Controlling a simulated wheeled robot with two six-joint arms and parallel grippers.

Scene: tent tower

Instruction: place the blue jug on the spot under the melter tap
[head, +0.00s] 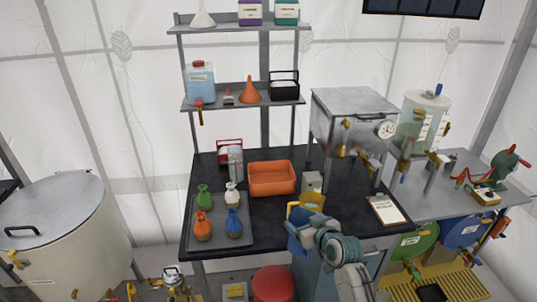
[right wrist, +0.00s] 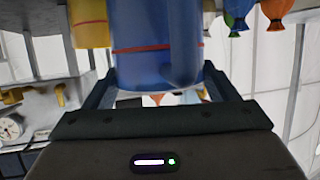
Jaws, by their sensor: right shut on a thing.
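The blue jug (head: 297,238) is over the front edge of the black table in the head view, partly hidden by my right gripper (head: 310,234). In the right wrist view, the blue jug (right wrist: 150,50), with a red line around it, sits between the two fingers of my right gripper (right wrist: 160,88), which is shut on it. The melter (head: 355,118) is a steel box on legs at the table's right, with a round dial and brass taps (head: 342,152) at its front. The spot under its tap cannot be made out. My left gripper is not in view.
A yellow jug (head: 313,200) is just behind the blue jug. A small grey box (head: 312,181), an orange bin (head: 271,178) and a clipboard (head: 387,210) are on the table. A tray (head: 205,242) holds several coloured bags at left. A red-topped stool (head: 273,284) is in front.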

